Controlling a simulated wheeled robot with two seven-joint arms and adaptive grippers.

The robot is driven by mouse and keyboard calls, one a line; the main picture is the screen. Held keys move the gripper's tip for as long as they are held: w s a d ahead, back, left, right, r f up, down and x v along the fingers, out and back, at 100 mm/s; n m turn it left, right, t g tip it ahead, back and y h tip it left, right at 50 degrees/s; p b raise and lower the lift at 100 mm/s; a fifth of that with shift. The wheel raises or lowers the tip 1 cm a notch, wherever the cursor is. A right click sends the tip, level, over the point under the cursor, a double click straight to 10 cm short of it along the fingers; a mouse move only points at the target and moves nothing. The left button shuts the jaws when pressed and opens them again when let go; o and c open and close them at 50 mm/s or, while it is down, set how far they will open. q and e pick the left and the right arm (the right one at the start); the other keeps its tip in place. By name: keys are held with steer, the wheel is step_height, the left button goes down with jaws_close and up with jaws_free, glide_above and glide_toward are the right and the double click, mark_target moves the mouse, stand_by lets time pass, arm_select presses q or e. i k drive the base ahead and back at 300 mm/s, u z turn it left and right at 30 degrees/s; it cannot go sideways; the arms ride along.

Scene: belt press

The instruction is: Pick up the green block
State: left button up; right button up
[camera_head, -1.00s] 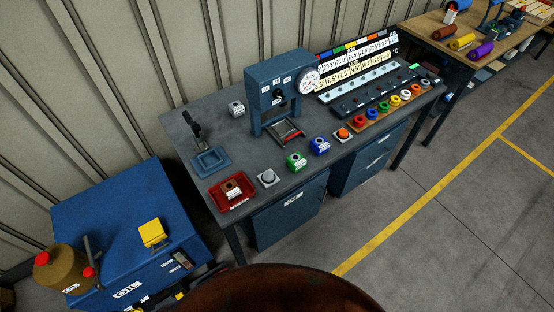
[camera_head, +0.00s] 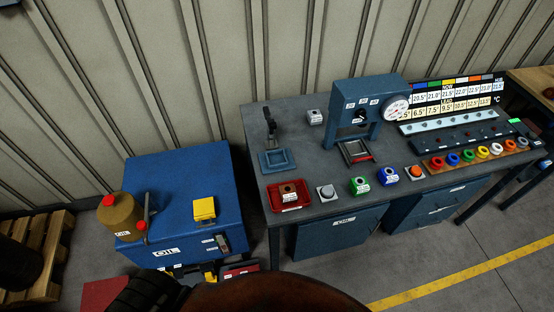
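The green block (camera_head: 359,186) sits on the front part of the grey workbench (camera_head: 330,150), with a round opening on top and a white label on its front. A blue block (camera_head: 388,176) stands just right of it. Neither gripper shows in the head view. A dark rounded part of my own body fills the bottom middle of the view.
A blue press (camera_head: 362,105) with a gauge stands behind the green block. A blue oil cabinet (camera_head: 180,185) carries a brown oil can (camera_head: 120,217). Floor lies open at lower right.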

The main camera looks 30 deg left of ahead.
mark_target(359, 185)
steer(key=u, duration=0.5)
steer(key=k, duration=1.1)
steer(key=z, duration=0.4)
steer(key=i, duration=1.45)
steer(key=u, duration=0.6)
